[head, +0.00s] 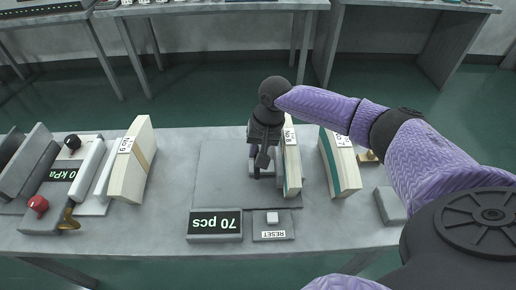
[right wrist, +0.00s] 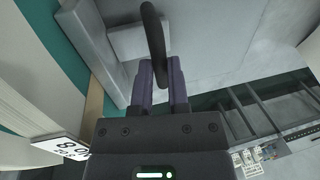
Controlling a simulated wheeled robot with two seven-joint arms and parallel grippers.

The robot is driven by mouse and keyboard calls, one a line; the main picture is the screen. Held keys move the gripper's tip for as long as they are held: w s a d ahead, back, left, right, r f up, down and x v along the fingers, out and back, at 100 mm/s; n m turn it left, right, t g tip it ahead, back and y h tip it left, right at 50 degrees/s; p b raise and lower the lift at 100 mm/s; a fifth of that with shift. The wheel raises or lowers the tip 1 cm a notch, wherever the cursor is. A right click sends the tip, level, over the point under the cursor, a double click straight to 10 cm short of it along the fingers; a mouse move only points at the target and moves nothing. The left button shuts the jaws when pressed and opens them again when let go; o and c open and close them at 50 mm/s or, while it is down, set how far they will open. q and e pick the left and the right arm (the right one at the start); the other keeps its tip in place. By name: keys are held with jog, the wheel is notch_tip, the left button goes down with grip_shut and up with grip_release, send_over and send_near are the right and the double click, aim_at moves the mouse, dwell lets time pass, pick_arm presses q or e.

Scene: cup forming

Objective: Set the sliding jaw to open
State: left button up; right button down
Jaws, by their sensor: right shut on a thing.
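My right gripper (head: 262,158) points down over the counter plate (head: 218,165). In the right wrist view its fingers (right wrist: 160,85) are shut on a dark upright handle (right wrist: 152,35). A grey block (head: 252,165), seemingly the sliding jaw, shows partly beneath the gripper, and grey parts (right wrist: 140,38) also show beyond the fingers in the right wrist view. A stack of paper blanks (head: 292,165) with a white label stands just right of the gripper. How far the jaw stands from this stack is hidden. My left gripper is not in view.
The display reading 70 pcs (head: 214,225) and RESET button (head: 272,217) sit in front. Other paper stacks stand left (head: 132,165) and right (head: 341,165). A 0 kPa device (head: 62,175) with a red knob is at far left. A grey block (head: 391,205) lies at right.

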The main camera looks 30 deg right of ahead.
jog(key=a+p, duration=0.1)
jog(key=w+a+p, duration=0.2)
jog(key=a, duration=0.1)
jog(key=shift+w+r, duration=0.25)
jog(key=shift+r, duration=0.05)
jog(key=shift+f, duration=0.15)
jog(key=c, duration=0.6)
grip_release()
jog(key=shift+w+a+f, duration=0.1)
jog(key=shift+a, duration=0.05)
